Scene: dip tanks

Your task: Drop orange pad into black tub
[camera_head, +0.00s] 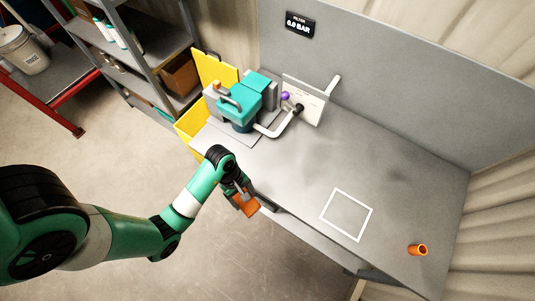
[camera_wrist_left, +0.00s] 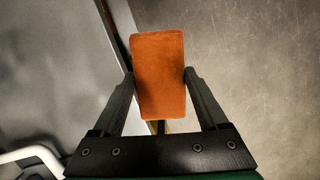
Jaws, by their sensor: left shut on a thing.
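My left gripper (camera_head: 241,192) is shut on the orange pad (camera_head: 246,207) and holds it near the left front edge of the grey table. In the left wrist view the gripper's two dark fingers (camera_wrist_left: 160,78) press on the sides of the pad (camera_wrist_left: 158,70), a flat orange block. The pad appears over the edge, with bare floor beyond it. I cannot make out a black tub in either view. My right gripper is not in view.
A teal and grey machine (camera_head: 245,98) with a white pipe stands at the back left of the table (camera_head: 310,180). A white square outline (camera_head: 346,214) and an orange cup (camera_head: 417,250) are on the right. A shelf rack (camera_head: 150,45) stands at the upper left.

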